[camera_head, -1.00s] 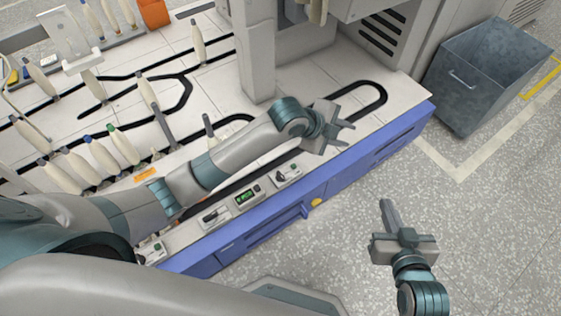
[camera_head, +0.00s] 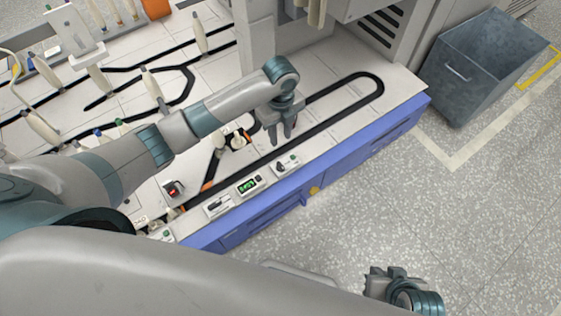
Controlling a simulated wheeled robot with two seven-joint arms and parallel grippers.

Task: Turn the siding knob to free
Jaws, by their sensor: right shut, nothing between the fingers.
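Small control panels line the front edge of the machine. A panel with a dark knob (camera_head: 280,166) is just below and in front of my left gripper. Another panel with a dark lever-like knob (camera_head: 216,206) is further left. Their labels are too small to read, so I cannot tell which is the siding knob. My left gripper (camera_head: 281,136) points down over the white deck by the black track, behind the nearer knob and apart from it. Its two fingers show a gap with nothing seen between. My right gripper (camera_head: 386,274) is shut and empty, low over the floor at the lower right.
A green-lit display panel (camera_head: 248,186) sits between the two knobs. A red-lit box (camera_head: 173,189) is on the deck at left. White bobbins (camera_head: 150,82) stand around the back left. A grey column (camera_head: 257,75) rises behind my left gripper. A grey bin (camera_head: 483,68) stands at right.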

